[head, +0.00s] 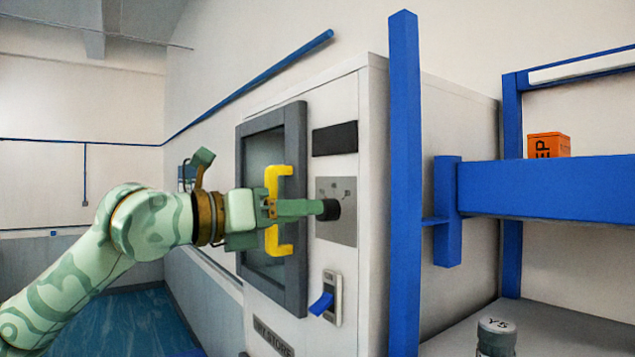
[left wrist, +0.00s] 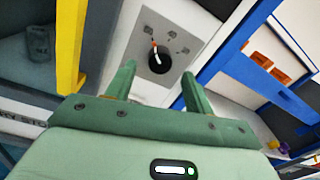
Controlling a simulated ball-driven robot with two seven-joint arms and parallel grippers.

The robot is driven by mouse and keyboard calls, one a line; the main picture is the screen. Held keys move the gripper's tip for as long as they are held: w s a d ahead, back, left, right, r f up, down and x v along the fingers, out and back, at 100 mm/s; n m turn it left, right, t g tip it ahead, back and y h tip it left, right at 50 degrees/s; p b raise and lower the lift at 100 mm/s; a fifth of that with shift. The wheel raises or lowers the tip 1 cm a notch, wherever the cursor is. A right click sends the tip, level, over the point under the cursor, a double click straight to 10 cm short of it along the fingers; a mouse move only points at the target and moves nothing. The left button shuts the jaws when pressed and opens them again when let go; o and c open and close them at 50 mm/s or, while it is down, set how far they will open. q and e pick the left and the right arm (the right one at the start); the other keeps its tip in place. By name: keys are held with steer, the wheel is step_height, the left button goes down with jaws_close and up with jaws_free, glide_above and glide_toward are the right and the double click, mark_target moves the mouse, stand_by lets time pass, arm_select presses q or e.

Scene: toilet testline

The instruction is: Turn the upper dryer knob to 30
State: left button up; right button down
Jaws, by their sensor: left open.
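The dryer is a white cabinet (head: 255,307) with a grey-framed glass door and a yellow handle (head: 286,170). Its round black knob (head: 331,210) sits on a grey plate (head: 337,190). In the left wrist view the knob (left wrist: 159,62) shows a white pointer line with an orange-red tip, directed upward among small printed marks. The marks are too small to read. My left gripper (head: 316,208) is open and points at the knob. In the left wrist view its two fingers (left wrist: 158,74) stand on either side of the knob's line; I cannot tell whether they touch it.
The yellow handle (left wrist: 70,45) is close beside my left gripper. A blue lever switch (head: 321,303) is below the knob, and a black display (head: 335,139) above. A blue post (head: 404,180) stands right of the dryer. A blue shelf (head: 545,188) bears an orange box (head: 548,145).

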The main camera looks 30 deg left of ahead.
mark_target(327, 210)
arm_select(q)
steer(key=p+x, duration=0.1)
steer(key=x, duration=0.3)
steer(key=shift+p, duration=0.3)
arm_select(e)
steer(key=shift+w+d+r, duration=0.1)
steer(key=shift+w+r, duration=0.1)
steer(key=shift+r, duration=0.4)
steer(key=shift+w+d+r, duration=0.1)
steer(key=shift+w+r, duration=0.05)
steer(key=shift+r, duration=0.45)
arm_select(q)
steer(key=shift+w, duration=0.1)
steer(key=c, duration=1)
steer(key=shift+o, duration=0.2)
arm_select(e)
steer(key=shift+d, duration=0.1)
